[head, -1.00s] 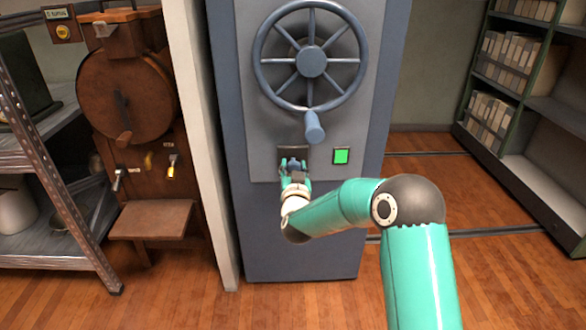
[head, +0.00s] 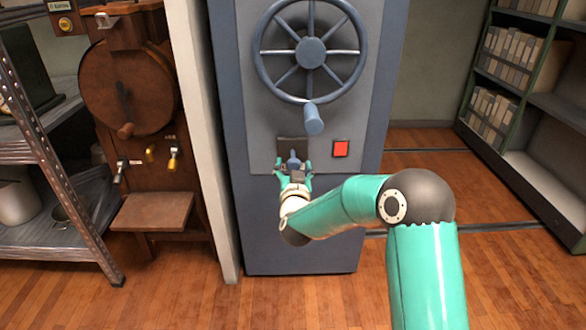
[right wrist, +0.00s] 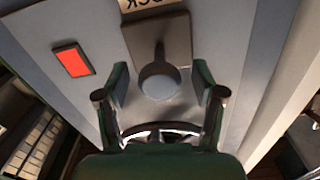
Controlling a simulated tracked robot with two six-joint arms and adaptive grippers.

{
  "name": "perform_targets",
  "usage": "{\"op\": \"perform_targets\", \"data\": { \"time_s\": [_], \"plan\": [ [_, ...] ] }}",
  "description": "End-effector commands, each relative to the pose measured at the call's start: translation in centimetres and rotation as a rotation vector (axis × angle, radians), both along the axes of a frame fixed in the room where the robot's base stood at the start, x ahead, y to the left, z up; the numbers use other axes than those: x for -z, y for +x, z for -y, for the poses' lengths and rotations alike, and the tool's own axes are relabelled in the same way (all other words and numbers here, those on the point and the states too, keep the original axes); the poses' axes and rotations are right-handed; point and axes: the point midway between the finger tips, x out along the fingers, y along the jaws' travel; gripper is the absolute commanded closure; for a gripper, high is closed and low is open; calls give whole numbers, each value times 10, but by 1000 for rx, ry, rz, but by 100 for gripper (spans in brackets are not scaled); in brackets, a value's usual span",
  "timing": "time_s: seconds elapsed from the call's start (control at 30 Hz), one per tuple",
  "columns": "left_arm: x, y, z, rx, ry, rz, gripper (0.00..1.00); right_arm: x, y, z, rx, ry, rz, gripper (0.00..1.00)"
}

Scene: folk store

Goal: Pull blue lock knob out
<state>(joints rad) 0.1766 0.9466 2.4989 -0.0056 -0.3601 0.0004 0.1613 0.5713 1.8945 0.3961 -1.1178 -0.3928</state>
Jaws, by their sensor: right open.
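The blue lock knob (head: 294,157) sticks out from a dark square plate (head: 284,145) low on the grey front of the blue cabinet. In the right wrist view the round-ended knob (right wrist: 160,80) lies between my fingers, with a gap on both sides. My right gripper (head: 294,170) is open at the knob, and it also shows in the right wrist view (right wrist: 160,88). A square indicator (head: 341,149) to the right of the plate glows red. My left gripper is not in view.
A large blue spoked wheel (head: 311,53) with a handle (head: 314,119) sits above the knob. A brown wooden machine (head: 127,90) stands left of a white partition (head: 195,120). Metal shelves (head: 45,150) are far left and green shelving (head: 520,110) is on the right.

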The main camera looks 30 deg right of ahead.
Motion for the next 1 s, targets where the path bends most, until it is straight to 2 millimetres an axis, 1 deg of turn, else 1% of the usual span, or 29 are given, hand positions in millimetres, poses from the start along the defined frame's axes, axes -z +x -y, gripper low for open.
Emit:
{"op": "perform_targets", "data": {
  "time_s": [0.13, 0.27, 0.37, 0.6, 0.7, 0.83, 1.0],
  "plan": [
    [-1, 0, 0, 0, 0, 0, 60, 0, -3, -3, -1, 0, 0, 32],
    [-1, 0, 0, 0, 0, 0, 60, -1, -14, -10, -3, 0, 0, 32],
    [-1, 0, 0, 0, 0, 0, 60, 0, -28, -19, -3, 0, 0, 32],
    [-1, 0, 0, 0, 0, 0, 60, 1, -70, -45, -5, 0, -2, 32],
    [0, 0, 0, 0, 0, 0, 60, 1, -84, -54, -4, 1, -1, 32],
    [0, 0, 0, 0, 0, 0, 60, 1, -96, -61, -2, 0, -1, 32],
    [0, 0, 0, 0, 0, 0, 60, 1, -102, -63, -1, 0, 0, 32]
  ]
}}
